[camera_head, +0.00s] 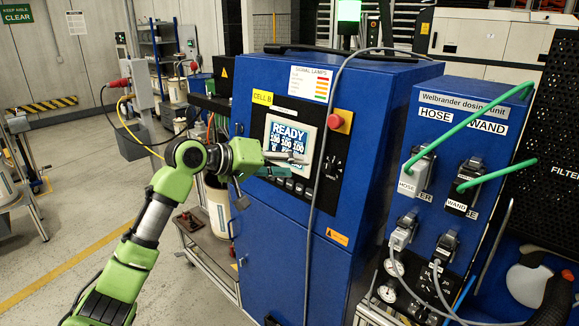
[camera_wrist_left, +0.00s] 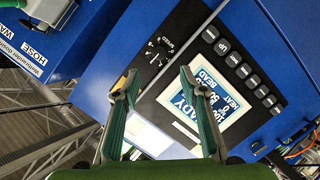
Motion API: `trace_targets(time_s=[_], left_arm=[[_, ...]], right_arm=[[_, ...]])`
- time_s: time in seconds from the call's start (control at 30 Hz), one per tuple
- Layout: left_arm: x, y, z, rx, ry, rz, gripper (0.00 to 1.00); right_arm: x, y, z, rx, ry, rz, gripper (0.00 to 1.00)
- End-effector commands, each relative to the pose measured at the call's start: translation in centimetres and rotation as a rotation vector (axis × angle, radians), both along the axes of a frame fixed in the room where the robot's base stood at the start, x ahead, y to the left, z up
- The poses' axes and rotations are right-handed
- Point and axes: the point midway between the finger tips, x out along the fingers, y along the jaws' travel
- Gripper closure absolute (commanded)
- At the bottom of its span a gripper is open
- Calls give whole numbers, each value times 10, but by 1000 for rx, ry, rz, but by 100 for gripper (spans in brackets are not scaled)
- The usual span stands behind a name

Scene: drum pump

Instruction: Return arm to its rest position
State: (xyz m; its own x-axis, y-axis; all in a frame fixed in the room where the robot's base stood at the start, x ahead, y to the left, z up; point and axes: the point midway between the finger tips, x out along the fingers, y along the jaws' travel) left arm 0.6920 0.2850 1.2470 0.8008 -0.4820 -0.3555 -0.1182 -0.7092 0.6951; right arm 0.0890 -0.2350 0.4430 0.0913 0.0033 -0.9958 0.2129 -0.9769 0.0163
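My left arm (camera_head: 150,215) is green and reaches in from the lower left to the front of the blue cabinet (camera_head: 272,232). My left gripper (camera_head: 300,167) is in front of the cabinet's control panel, by the lower part of the lit screen (camera_head: 287,135), which reads READY. In the left wrist view the gripper (camera_wrist_left: 156,82) has its two fingers apart with nothing between them. The panel and its row of buttons (camera_wrist_left: 240,68) lie just beyond the fingertips. Whether a finger touches the panel I cannot tell.
A red button (camera_head: 336,121) sits right of the screen. A grey cable (camera_head: 318,165) hangs down the cabinet front. The dosing unit (camera_head: 462,125) with green and grey hoses stands at the right. A low cart (camera_head: 212,250) stands behind my arm. The floor at the left is mostly open.

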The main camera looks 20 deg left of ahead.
Motion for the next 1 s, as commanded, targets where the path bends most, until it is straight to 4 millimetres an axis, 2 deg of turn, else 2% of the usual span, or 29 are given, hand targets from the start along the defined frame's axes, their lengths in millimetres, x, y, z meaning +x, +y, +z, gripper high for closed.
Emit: trace_targets(time_s=[0.23,0.3,0.37,0.47,0.57,0.6,0.67,0.7,0.77,0.8,0.87,0.9,1.0], left_arm=[[1,0,-1,0,1,1,61],[3,1,-11,1,10,7,61],[9,5,-28,3,26,24,61],[21,14,-81,15,71,68,61],[28,26,-155,50,130,123,61],[28,31,-186,69,155,144,61],[25,37,-231,99,191,170,61],[21,41,-262,123,215,186,61],[12,46,-307,160,253,203,61],[3,48,-337,187,278,212,61],[-12,51,-381,230,315,221,61],[-24,52,-410,260,339,224,61],[-59,54,-478,336,399,223,61]], right_arm=[[0,0,0,0,0,0,60],[0,0,0,0,0,0,60],[0,0,-1,0,0,0,60],[0,0,-2,0,0,0,60],[0,0,-3,0,0,0,60],[0,0,-3,0,0,0,60],[0,0,-4,0,0,-1,60],[0,0,-4,0,0,-1,60],[0,0,-5,0,0,-1,60],[0,0,-5,0,0,-1,60],[0,0,-6,0,0,-1,60],[0,1,-6,0,0,-1,60],[0,1,-7,1,0,-1,60]])
